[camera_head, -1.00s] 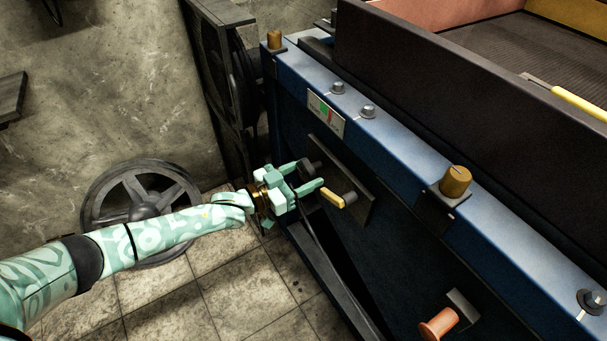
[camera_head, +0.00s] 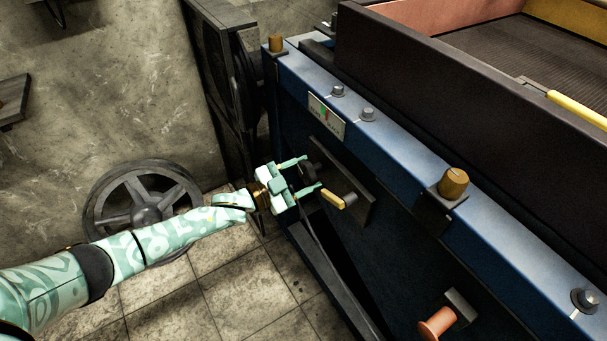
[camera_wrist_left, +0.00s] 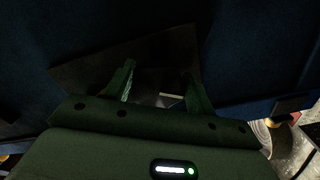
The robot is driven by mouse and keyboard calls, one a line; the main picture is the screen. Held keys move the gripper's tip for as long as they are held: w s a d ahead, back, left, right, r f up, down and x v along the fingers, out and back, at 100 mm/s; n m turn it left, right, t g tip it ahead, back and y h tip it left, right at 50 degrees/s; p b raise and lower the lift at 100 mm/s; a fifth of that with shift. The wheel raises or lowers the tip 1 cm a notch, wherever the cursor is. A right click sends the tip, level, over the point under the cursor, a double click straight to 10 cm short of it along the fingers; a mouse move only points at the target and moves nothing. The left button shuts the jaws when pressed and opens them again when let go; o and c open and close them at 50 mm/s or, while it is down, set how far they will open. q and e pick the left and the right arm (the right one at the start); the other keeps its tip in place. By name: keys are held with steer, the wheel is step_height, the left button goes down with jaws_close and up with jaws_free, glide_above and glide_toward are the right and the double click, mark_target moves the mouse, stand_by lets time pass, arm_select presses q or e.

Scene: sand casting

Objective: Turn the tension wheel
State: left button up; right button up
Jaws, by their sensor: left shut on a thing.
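My left gripper (camera_head: 312,172) is at the dark plate on the blue machine's side. Its two mint fingers are shut on a small dark wheel (camera_head: 309,172), presumably the tension wheel, which is mostly hidden between them. In the left wrist view the two dark green fingers (camera_wrist_left: 163,92) stand apart on either side of something dark with a pale edge; its shape is too dim to tell. A small gauge plate (camera_head: 326,115) with green and red marks sits above on the machine. My right gripper is not in view.
A yellow-tipped handle (camera_head: 332,199) sticks out close beside the lower finger. A copper-coloured knob (camera_head: 437,324) is lower right. A spoked wheel (camera_head: 146,208) stands by the wall behind my left arm.

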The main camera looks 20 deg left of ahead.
arm_select(q)
steer(key=shift+m, duration=0.7)
steer(key=o, duration=1)
steer(key=shift+a, duration=0.1)
